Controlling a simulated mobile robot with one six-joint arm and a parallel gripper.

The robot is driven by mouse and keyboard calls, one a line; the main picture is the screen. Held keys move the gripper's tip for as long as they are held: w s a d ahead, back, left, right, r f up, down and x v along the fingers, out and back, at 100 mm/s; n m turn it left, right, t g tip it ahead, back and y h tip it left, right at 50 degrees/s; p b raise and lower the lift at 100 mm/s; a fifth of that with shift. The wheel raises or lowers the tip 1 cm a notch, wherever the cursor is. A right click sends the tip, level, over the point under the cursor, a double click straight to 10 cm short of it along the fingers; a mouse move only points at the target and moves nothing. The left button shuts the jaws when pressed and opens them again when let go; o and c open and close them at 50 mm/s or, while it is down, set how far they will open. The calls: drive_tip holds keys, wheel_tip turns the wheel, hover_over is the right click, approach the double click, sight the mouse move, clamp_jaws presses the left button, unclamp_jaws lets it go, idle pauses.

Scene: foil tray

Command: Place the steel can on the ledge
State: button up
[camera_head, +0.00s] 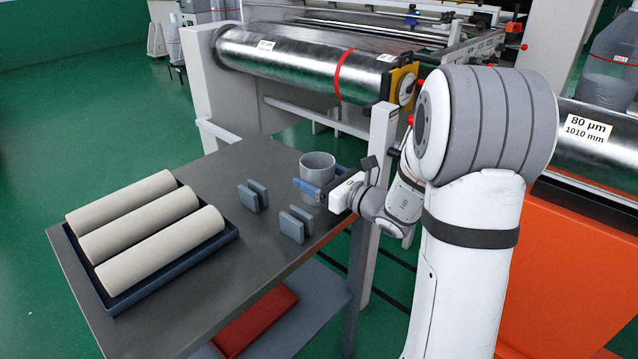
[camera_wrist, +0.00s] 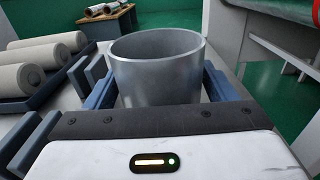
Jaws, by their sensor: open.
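The steel can (camera_head: 318,166) is a grey, open-topped cylinder standing upright at the right end of the dark table (camera_head: 170,262). It also shows in the wrist view (camera_wrist: 157,75), with its lower part hidden behind my gripper's body. My gripper (camera_head: 312,188) is at the can from the front right. In the wrist view its blue fingers (camera_wrist: 158,92) lie on either side of the can and are open. I cannot tell whether either finger touches the can. I cannot make out for certain which surface is the ledge.
Blue-grey upright holders (camera_head: 252,196) and (camera_head: 296,224) stand just left of my gripper. A dark tray (camera_head: 160,262) with three pale rolls (camera_head: 145,220) fills the table's left side. A grey post (camera_head: 380,150) and a machine with a shiny roller (camera_head: 290,62) stand behind.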

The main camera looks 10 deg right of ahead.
drive_tip(key=shift+w+a, duration=0.15)
drive_tip(key=shift+w, duration=0.05)
drive_tip(key=c, duration=0.9)
